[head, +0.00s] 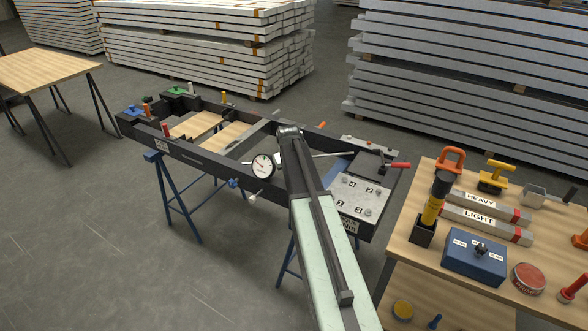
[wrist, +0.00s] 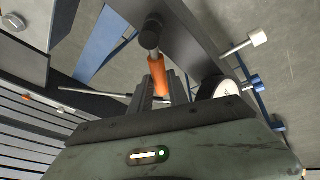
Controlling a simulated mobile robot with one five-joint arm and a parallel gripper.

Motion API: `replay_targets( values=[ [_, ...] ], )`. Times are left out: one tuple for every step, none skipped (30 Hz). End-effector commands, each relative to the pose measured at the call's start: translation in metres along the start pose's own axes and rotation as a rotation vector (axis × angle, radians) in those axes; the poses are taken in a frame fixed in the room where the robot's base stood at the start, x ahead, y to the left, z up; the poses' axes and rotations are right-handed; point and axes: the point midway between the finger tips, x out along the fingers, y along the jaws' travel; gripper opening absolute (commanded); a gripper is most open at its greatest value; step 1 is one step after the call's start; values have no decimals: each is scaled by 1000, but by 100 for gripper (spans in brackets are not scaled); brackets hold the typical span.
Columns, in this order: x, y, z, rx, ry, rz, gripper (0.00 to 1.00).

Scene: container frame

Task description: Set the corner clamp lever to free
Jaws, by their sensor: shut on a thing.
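My gripper (wrist: 160,88) points at the frame, and its dark ribbed fingers are closed around an orange-handled lever (wrist: 157,72). The orange grip runs up to a dark round pivot on the dark frame beam (wrist: 180,30). No label on this lever is readable, so I cannot tell its position from a marking. In the head view my arm covers the gripper and the held lever. A red-handled lever (head: 398,165) on a dark plate at the frame's right end stands apart from the gripper.
A dial gauge (head: 262,165) and a pale knob (head: 254,197) stick out from the frame's near side (head: 190,155). A wooden table (head: 400,235) at right holds labelled bars, a blue box (head: 475,255) and tools. Stacked beams stand behind.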

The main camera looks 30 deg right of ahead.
Motion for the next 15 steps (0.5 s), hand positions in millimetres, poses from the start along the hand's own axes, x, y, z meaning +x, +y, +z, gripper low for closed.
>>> replay_targets(
  values=[
    [0,-2,-2,-5,4,1,0],
    [0,-3,-3,-6,4,0,0],
    [0,-4,-3,-7,5,0,0],
    [0,-5,-4,-8,5,-1,0],
    [0,-6,-4,-9,5,-1,0],
    [0,-7,-4,-10,5,-2,0],
    [0,-8,-4,-11,5,-2,0],
    [-1,-8,-4,-11,5,-3,26],
    [-1,-9,-4,-12,5,-3,37],
    [-1,-9,-4,-12,5,-3,41],
    [-1,-10,-4,-12,5,-3,41],
    [-1,-10,-4,-12,4,-4,41],
    [-1,-10,-4,-12,4,-4,41],
    [-1,-10,-4,-12,4,-4,41],
    [-1,-11,-4,-12,4,-4,41]
  ],
)
